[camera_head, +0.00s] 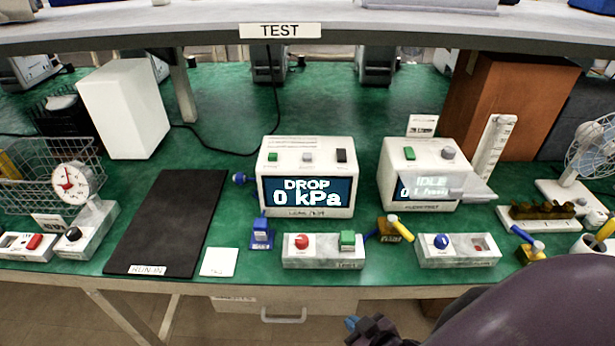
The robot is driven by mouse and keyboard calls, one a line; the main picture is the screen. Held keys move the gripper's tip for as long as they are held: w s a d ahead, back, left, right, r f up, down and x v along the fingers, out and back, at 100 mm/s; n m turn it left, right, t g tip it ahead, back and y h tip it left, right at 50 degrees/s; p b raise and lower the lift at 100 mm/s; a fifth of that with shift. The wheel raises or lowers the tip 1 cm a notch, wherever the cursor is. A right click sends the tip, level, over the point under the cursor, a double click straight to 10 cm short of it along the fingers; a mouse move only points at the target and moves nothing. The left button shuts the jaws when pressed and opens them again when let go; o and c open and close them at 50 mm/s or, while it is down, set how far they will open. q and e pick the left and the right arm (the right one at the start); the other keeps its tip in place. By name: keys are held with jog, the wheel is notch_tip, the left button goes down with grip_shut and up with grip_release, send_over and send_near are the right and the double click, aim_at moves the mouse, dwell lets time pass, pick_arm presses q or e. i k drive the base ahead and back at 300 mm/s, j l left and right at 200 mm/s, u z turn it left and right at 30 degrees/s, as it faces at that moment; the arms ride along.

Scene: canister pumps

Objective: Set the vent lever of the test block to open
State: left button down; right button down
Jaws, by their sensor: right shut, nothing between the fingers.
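A small brass block (400,233) with a yellow-and-white lever stands on the green bench right of the middle. A second brass block (537,250) with a blue-and-white lever stands near the front edge farther right. I cannot tell for certain which is the test block, nor read any lever marking. My right gripper (354,325) is at the bottom of the view, in front of the bench edge, shut and empty, well apart from both blocks. My right arm covers the lower right. My left gripper is not in view.
A tester (306,212) reads "DROP 0 kPa"; another (415,155) reads "IDLE". Switch boxes (323,264) (458,262) and a blue fitting (261,235) line the front. A black mat (165,220) lies left. A shelf (200,30) labelled "TEST" overhangs the back.

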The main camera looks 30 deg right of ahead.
aim_at(391, 219)
jog(key=l+z, duration=0.1)
jog(key=z, duration=1.55)
